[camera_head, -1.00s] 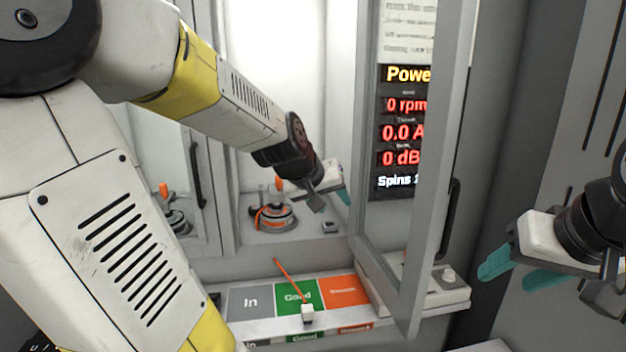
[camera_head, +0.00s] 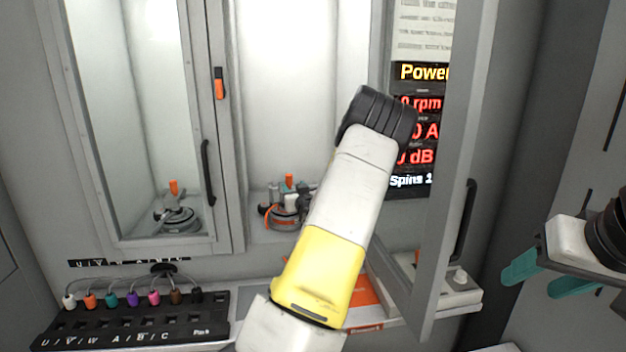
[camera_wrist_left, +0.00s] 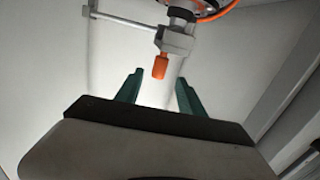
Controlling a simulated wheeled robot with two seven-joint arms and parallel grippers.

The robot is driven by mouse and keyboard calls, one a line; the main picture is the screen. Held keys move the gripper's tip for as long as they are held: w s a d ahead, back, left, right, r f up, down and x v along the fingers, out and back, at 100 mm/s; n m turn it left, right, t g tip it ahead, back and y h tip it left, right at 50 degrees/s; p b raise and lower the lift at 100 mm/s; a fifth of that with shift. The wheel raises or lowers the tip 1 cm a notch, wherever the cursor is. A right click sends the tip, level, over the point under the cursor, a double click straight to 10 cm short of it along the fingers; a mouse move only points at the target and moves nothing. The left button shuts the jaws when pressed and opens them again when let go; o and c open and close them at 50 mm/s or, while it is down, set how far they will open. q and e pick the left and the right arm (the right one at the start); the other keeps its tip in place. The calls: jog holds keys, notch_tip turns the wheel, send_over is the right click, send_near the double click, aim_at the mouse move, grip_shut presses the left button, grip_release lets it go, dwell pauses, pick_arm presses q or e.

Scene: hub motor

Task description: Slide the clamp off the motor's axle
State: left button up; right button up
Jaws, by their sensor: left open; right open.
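The hub motor (camera_head: 280,213) sits in the open middle bay, with an orange cable around it. A grey clamp with an orange-tipped handle (camera_head: 289,180) stands at its top. In the left wrist view the clamp (camera_wrist_left: 177,42) shows beside the motor (camera_wrist_left: 205,8), its orange handle (camera_wrist_left: 160,67) just beyond and between my left fingertips. My left gripper (camera_wrist_left: 158,79) is open, with a finger to each side of the handle line; I cannot tell if it touches. In the head view my own arm hides most of it. My right gripper (camera_head: 541,279) is open and empty at the right.
An open door (camera_head: 443,230) stands right of the bay, close to my left arm. A second motor (camera_head: 177,215) is behind the closed left door. A rack of coloured plugs (camera_head: 130,322) lies at front left. My arm covers much of the sorting tray (camera_head: 362,300).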

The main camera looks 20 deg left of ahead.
aim_at(290, 180)
pick_arm(q)
jog(key=shift+w+a+r, duration=0.15)
jog(key=shift+w+a, duration=0.15)
jog(key=shift+w, duration=0.05)
jog(key=x, duration=0.7)
jog(key=shift+a+r, duration=0.1)
grip_shut()
dwell(1.1)
